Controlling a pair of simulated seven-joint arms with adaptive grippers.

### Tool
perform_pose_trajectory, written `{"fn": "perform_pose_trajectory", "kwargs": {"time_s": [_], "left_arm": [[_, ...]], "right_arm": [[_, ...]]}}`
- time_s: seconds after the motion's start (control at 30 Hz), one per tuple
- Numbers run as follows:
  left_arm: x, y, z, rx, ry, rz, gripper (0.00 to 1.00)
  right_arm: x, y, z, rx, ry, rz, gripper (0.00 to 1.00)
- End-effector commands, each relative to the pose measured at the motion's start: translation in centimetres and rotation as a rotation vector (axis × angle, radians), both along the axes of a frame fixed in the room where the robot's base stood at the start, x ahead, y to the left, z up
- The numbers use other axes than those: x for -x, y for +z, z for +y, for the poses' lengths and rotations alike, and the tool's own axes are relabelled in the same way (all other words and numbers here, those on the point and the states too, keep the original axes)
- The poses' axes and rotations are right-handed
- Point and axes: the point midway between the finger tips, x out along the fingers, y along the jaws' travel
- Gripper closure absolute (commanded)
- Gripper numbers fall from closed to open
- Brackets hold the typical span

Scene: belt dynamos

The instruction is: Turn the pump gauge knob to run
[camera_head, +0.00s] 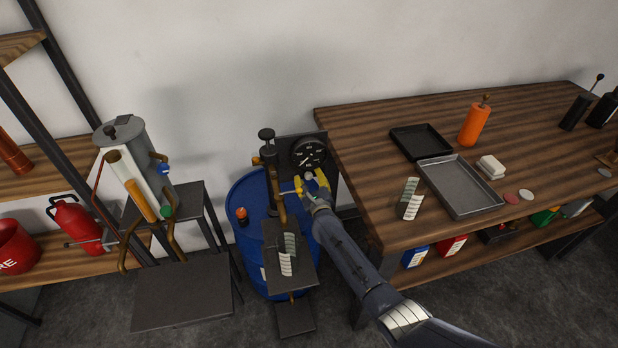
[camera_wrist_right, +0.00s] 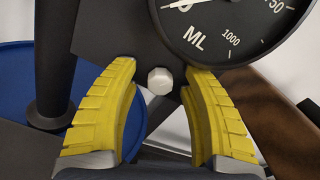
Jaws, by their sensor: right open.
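The pump gauge (camera_head: 308,154) is a round black dial on a dark plate behind the blue drum. In the right wrist view the dial (camera_wrist_right: 225,22) fills the top right and reads ML. A small pale, faceted knob (camera_wrist_right: 160,80) sits on the dark plate just below the dial. My right gripper (camera_head: 311,180) is open in front of the plate. In the wrist view its yellow fingers (camera_wrist_right: 158,72) stand on either side of the knob, with visible gaps. Any run marking is not legible. My left gripper is not in view.
The blue drum (camera_head: 247,205) carries brass pump pipes (camera_head: 279,208) close left of my right gripper. A wooden workbench (camera_head: 365,140) stands close on the right, with a grey tray (camera_head: 458,206) and an orange bottle (camera_head: 474,125). A grey stand (camera_head: 182,290) is at the left.

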Motion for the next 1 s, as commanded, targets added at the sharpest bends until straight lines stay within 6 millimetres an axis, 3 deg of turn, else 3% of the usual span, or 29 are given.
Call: {"fn": "perform_pose_trajectory", "kwargs": {"time_s": [0.27,1.0], "left_arm": [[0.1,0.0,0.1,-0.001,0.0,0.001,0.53],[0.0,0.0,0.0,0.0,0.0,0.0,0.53]], "right_arm": [[1.0,-0.1,-0.1,-0.005,0.0,0.002,0.53],[10.1,0.0,-2.3,-0.002,0.0,0.0,0.53]]}}
